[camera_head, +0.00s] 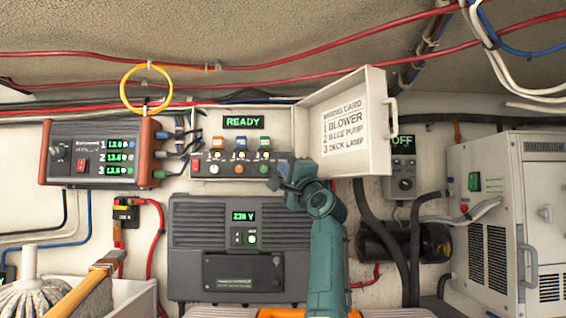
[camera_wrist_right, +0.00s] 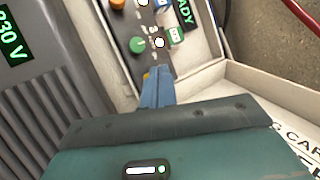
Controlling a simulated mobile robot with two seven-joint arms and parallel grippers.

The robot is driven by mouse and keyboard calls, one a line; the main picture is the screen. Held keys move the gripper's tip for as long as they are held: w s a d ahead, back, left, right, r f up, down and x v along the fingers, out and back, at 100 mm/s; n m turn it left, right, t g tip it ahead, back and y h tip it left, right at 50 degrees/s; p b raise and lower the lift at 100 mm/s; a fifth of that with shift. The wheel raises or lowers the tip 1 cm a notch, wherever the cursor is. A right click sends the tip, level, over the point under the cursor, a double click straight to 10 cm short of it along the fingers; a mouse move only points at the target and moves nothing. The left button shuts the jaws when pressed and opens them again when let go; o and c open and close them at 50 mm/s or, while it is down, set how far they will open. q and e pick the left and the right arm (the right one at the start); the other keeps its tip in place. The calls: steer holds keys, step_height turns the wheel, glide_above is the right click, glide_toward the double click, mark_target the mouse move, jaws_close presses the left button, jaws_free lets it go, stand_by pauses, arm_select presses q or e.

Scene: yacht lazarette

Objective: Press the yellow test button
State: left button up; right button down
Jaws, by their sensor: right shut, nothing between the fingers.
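The switch panel (camera_head: 227,183) is mounted on the wall in the middle of the head view, with a green READY display (camera_head: 244,122) above its switches. In the right wrist view, a small yellow part (camera_wrist_right: 146,76), possibly the test button, shows at the left edge of my fingertips and is mostly hidden by them. I cannot tell whether they touch it. My right gripper (camera_head: 281,173) is shut and empty, at the panel's lower right corner. Its blue fingers (camera_wrist_right: 157,73) point at the panel face. My left gripper is not in view.
The panel's open door (camera_head: 377,130) with a wiring card stands right of the panel, above my right gripper. A grey 230 V unit (camera_head: 190,240) is below. A box with three readouts (camera_head: 75,150) is at left, a yellow cable loop (camera_head: 122,87) above.

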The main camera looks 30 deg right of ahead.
steer(key=shift+w+d, duration=0.3)
steer(key=shift+w, duration=0.1)
stand_by(0.8)
stand_by(1.0)
steer(key=shift+w+d+p, duration=0.2)
steer(key=shift+w+p, duration=0.15)
steer(key=shift+p, duration=0.25)
